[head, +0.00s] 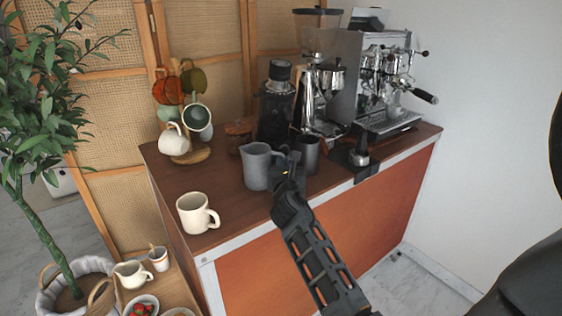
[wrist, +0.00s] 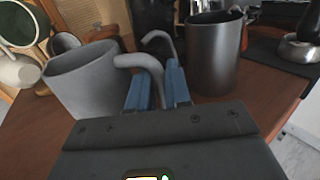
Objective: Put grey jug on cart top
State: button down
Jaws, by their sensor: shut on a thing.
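The grey jug (head: 257,168) is upright at the front middle of the brown cart top (head: 240,205). In the head view its base appears at the cart top, but I cannot tell whether it touches. It also shows at the left of the wrist view (wrist: 85,82). My gripper (head: 287,170) is to the right of the jug, shut on its handle. In the wrist view my blue fingers (wrist: 158,88) close on the curved handle. In the head view the fingers partly hide the handle.
A dark metal cup (wrist: 213,55) stands close right of my gripper. A cream mug (head: 197,214) stands at the front left. A mug tree (head: 188,155), a black grinder (head: 276,105) and an espresso machine (head: 375,85) stand behind. The cart top between mug and jug is clear.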

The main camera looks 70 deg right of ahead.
jog(key=shift+d+r, duration=0.1)
jog(key=shift+r, duration=0.05)
jog(key=shift+f, duration=0.2)
jog(key=c, duration=1.1)
grip_release()
jog(key=shift+o, duration=0.2)
jog(key=shift+r, duration=0.25)
jog(key=b+v, duration=0.1)
jog(key=v, duration=1.1)
